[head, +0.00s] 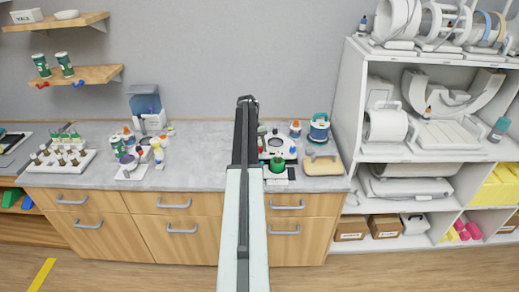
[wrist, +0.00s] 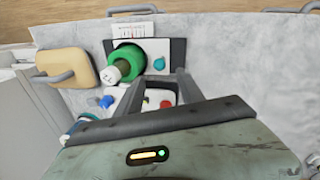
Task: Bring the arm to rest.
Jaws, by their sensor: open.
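My arm reaches up the middle of the head view over the grey counter (head: 205,150). My gripper (head: 247,100) is at its far end, seen almost end-on there. In the wrist view my gripper (wrist: 160,84) shows two dark fingers spread apart, with nothing visible held between them. Beyond the fingers is a grey device (wrist: 176,50) with a green ring (wrist: 127,54) and a white-capped item (wrist: 112,74). The green ring also shows just right of my arm in the head view (head: 277,164). My arm hides part of the counter behind it.
Bottles and a blue-lidded dispenser (head: 144,100) stand left. A tall white shelf (head: 350,100) borders the counter's right end. Bare counter lies just left of my arm.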

